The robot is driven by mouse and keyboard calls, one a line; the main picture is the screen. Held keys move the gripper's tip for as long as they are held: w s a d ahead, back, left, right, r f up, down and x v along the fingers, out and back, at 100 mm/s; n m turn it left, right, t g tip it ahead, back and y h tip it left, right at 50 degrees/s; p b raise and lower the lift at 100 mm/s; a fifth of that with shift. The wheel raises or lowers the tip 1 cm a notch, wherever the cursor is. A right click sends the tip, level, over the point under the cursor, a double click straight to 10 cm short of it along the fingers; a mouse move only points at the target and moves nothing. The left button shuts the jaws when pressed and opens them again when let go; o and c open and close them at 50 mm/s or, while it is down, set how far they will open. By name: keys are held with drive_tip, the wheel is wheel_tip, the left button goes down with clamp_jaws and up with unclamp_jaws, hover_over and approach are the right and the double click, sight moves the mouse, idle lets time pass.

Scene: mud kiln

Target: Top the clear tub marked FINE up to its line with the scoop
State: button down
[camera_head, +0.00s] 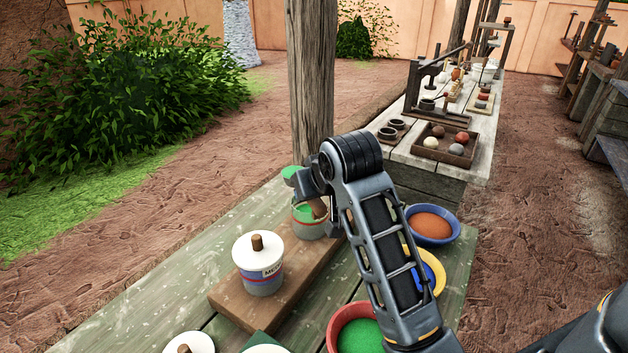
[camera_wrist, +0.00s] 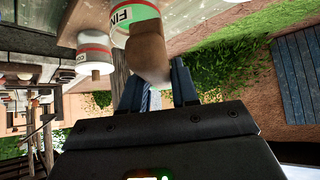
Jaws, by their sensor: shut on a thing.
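The clear tub marked FINE (camera_head: 308,228) stands without a lid at the far end of a wooden board, with green powder showing at its top. It also shows in the wrist view (camera_wrist: 122,14), where its label is partly covered. My gripper (camera_head: 318,197) is at this tub's rim. It is shut on a brown wooden piece (camera_wrist: 150,52), which looks like part of the scoop and also shows over the tub in the head view (camera_head: 319,208). A green patch (camera_head: 290,173) shows just beyond my gripper; I cannot tell whether it is the scoop's load. The powder line is not readable.
A red bowl (camera_head: 334,325) of green powder, a yellow bowl (camera_head: 438,268) with blue and a blue bowl (camera_head: 453,236) with orange stand right. A wooden post (camera_head: 311,90) rises behind.

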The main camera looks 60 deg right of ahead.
drive_tip(key=shift+w+d, duration=0.2)
drive_tip(key=shift+d, duration=0.05)
drive_tip(key=shift+s+d+f+m+t+y, duration=0.15)
drive_tip(key=shift+f+m+t+y, duration=0.4)
drive_tip(key=shift+f+t+y, duration=0.1)
drive_tip(key=shift+s+d+f+m+t+y, duration=0.1)
drive_tip(key=shift+f+m+t+y, duration=0.45)
drive_tip(key=shift+y, duration=0.1)
drive_tip(key=shift+s+d+f+m+t+y+b, duration=0.1)
drive_tip(key=shift+f+m+t+y+b, duration=0.4)
drive_tip(key=shift+b, duration=0.3)
drive_tip(key=shift+s+d+f+m+t+y+b, duration=0.15)
drive_tip(key=shift+f+t+y+b, duration=0.15)
drive_tip(key=shift+b, duration=0.45)
drive_tip(key=shift+w+f+m+t+y+b, duration=0.1)
drive_tip(key=shift+f+m+t+y+b, duration=0.2)
drive_tip(key=shift+b, duration=0.4)
drive_tip(key=shift+s+d+f+m+t+y+b, duration=0.1)
drive_tip(key=shift+s+m+t+y+b, duration=0.2)
drive_tip(key=shift+b, duration=0.35)
drive_tip(key=shift+w+d+f+m+t+y+b, duration=0.1)
drive_tip(key=shift+t+b, duration=0.3)
drive_tip(key=shift+b, duration=0.25)
drive_tip(key=shift+s+r+m+t+y+p, duration=0.1)
drive_tip(key=shift+r+m+t+y+p, duration=0.2)
drive_tip(key=shift+r+p, duration=0.6)
